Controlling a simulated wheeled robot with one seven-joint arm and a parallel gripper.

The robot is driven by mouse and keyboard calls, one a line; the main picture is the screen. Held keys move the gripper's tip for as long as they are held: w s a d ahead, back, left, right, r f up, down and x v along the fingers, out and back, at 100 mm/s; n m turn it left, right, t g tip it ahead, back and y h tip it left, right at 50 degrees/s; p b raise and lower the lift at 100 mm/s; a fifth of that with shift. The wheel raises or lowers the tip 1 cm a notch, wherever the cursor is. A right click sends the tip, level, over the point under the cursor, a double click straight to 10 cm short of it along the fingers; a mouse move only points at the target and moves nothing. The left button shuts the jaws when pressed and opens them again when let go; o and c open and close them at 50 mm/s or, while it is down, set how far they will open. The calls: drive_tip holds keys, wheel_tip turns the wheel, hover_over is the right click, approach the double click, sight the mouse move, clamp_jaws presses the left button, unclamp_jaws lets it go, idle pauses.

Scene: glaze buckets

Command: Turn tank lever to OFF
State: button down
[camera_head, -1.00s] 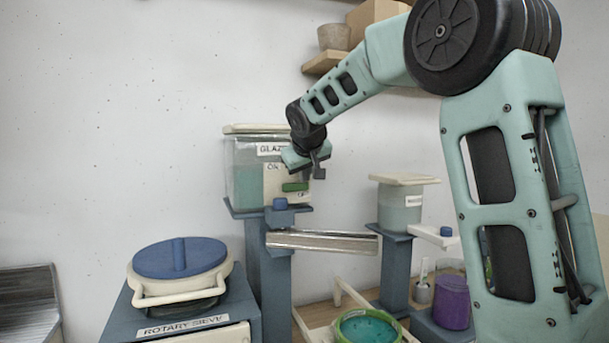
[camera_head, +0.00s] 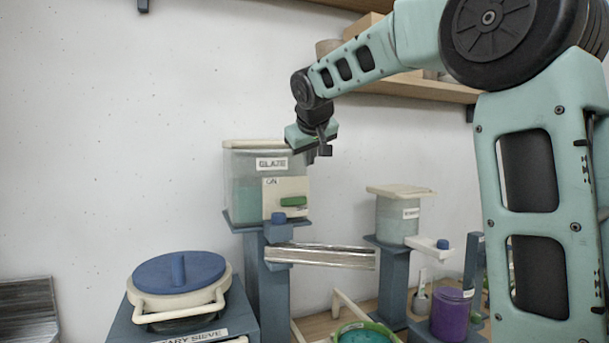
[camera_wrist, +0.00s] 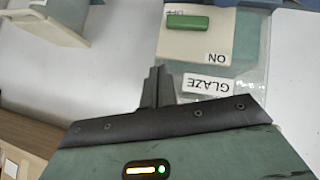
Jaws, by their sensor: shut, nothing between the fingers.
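The clear glaze tank (camera_head: 245,190) holds green liquid and has a cream panel (camera_head: 272,187) marked ON at its upper left. The green lever (camera_head: 293,202) lies horizontal low on the right side of the panel. In the wrist view the lever (camera_wrist: 187,22) lies level beside the OFF lettering, which it partly covers, and away from the ON lettering (camera_wrist: 217,57). My gripper (camera_head: 325,148) is above and right of the panel, apart from the lever. In the wrist view its fingers (camera_wrist: 158,84) are together and empty, close to the GLAZE label (camera_wrist: 207,84).
A second tank (camera_head: 397,218) stands to the right. A rotary sieve with a blue lid (camera_head: 180,272) is at lower left. A wooden shelf (camera_head: 425,90) is behind my arm.

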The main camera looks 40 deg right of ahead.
drive_tip(key=shift+s+a+r+b, duration=0.15)
drive_tip(key=shift+s+a+r, duration=0.05)
drive_tip(key=shift+s+r, duration=0.5)
drive_tip(key=shift+s+a+r+b, duration=0.15)
drive_tip(key=shift+s+a+r, duration=0.05)
drive_tip(key=shift+s+r, duration=0.5)
drive_tip(key=shift+w, duration=0.1)
